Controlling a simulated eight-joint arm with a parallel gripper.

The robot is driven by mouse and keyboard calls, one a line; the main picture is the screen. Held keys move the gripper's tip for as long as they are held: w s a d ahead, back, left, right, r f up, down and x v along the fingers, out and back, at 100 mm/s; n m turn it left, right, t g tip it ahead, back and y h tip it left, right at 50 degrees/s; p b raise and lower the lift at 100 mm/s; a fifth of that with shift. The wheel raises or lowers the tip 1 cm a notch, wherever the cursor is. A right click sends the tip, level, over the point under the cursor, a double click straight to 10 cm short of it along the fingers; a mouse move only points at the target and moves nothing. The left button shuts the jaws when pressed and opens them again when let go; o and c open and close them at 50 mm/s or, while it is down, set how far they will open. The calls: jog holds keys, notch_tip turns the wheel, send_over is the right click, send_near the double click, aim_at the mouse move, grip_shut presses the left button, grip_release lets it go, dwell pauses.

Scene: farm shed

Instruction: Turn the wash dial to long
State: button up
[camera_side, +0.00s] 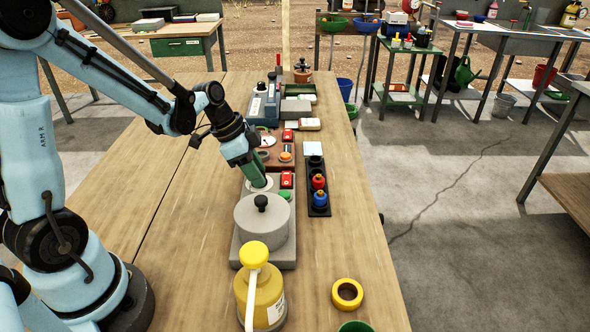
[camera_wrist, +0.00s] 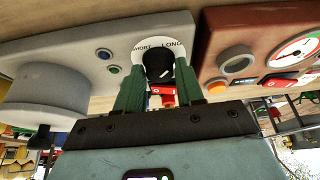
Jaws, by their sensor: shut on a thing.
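The wash dial is a black knob (camera_wrist: 158,64) on a white round plate (camera_wrist: 142,47) marked SHORT at left and LONG at right in the wrist view. My gripper (camera_wrist: 159,76) is shut on the knob, with one green finger on each side. A small pale mark shows on the knob's lower right; I cannot tell which label the pointer faces. In the side view my gripper (camera_side: 254,174) reaches down onto the dial's white plate (camera_side: 262,184), and its fingers hide the knob. The dial sits on the grey washer base (camera_wrist: 75,62) beside the grey lidded drum (camera_side: 263,221).
A brown panel (camera_wrist: 225,38) with a gauge and buttons adjoins the washer. Red switches (camera_side: 287,179) sit close to my fingers. A black rack (camera_side: 318,196) with coloured knobs stands to the right. A yellow pump bottle (camera_side: 260,292) and tape roll (camera_side: 347,294) are at the front.

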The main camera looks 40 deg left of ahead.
jog(key=o, duration=1)
jog(key=shift+r, duration=0.1)
jog(key=v, duration=1.2)
jog(key=s+d+f+n+t+y, duration=0.1)
jog(key=s+d+n+t+y, duration=0.1)
jog(key=s+d+n, duration=0.3)
jog(key=d+n+t, duration=0.1)
jog(key=d+n, duration=0.2)
jog(key=shift+f+t+y, duration=0.3)
jog(key=shift+t+y, duration=0.1)
